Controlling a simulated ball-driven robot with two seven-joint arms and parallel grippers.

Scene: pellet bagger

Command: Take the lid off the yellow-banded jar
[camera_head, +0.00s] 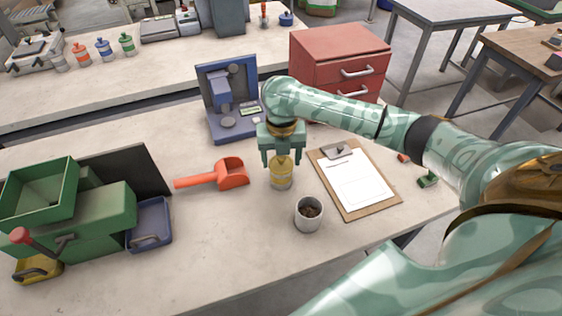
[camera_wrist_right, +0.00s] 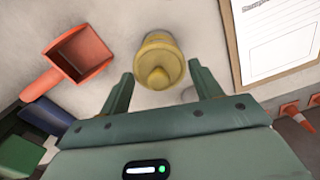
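My right gripper (camera_head: 281,160) points down over the jar. In the right wrist view the gripper (camera_wrist_right: 160,70) is open, its fingers apart on either side of the knob, with nothing between them gripped. I cannot tell the exact height of the fingertips above the lid. My left gripper is not in view.
A red scoop (camera_head: 215,176) lies left, a clipboard (camera_head: 360,185) right. A blue machine (camera_head: 232,100) stands behind, a green machine (camera_head: 90,222) far left. The front bench middle is clear.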

